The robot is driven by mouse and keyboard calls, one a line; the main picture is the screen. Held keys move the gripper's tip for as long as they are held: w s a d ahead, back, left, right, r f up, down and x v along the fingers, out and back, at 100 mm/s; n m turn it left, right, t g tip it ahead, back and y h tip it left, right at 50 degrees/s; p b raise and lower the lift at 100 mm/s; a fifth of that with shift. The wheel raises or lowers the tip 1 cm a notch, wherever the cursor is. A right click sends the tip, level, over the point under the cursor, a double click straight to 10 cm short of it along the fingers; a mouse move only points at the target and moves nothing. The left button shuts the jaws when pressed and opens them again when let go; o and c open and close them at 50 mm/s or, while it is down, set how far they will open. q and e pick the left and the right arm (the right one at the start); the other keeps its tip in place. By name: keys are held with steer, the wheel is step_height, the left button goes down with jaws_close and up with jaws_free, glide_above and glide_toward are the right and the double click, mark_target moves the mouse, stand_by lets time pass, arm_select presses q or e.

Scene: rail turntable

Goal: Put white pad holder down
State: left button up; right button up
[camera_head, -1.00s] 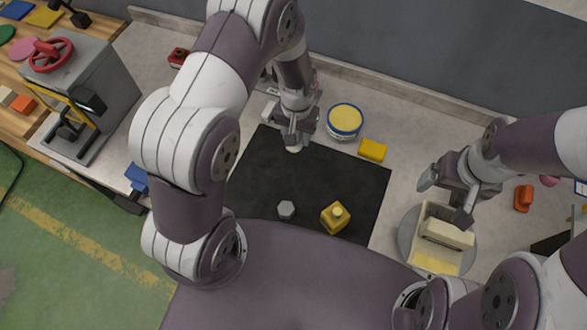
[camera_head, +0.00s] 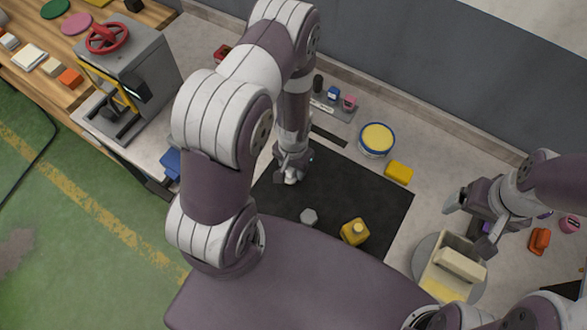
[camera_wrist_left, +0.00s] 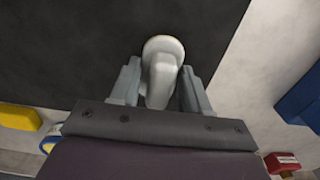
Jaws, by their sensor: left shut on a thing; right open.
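The white pad holder (camera_wrist_left: 162,72) is a pale knob with a round flared end, between the two fingers of my left gripper (camera_wrist_left: 160,90) in the left wrist view. That gripper is shut on it. In the head view, my left gripper (camera_head: 290,170) is low over the left part of the black mat (camera_head: 345,185), and only a small pale bit of the holder (camera_head: 291,180) shows below the fingers. I cannot tell whether the holder touches the mat. My right gripper (camera_head: 469,220) is open beside a cream block fixture (camera_head: 458,265) on a round grey turntable (camera_head: 422,262).
A grey hex piece (camera_head: 309,217) and a yellow knobbed block (camera_head: 355,232) are on the mat's front part. A yellow-lidded tub (camera_head: 377,139) and a yellow block (camera_head: 399,172) stand behind it. A grey press (camera_head: 150,75) is at the left. The mat's middle is clear.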

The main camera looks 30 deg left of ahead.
arm_select(q)
steer(key=shift+d+f, duration=0.1)
steer(key=shift+f, duration=0.5)
steer(key=shift+w+d, duration=0.1)
steer(key=shift+w, duration=0.05)
steer(key=shift+f, duration=0.2)
steer(key=o, duration=0.8)
steer(key=shift+o, duration=0.6)
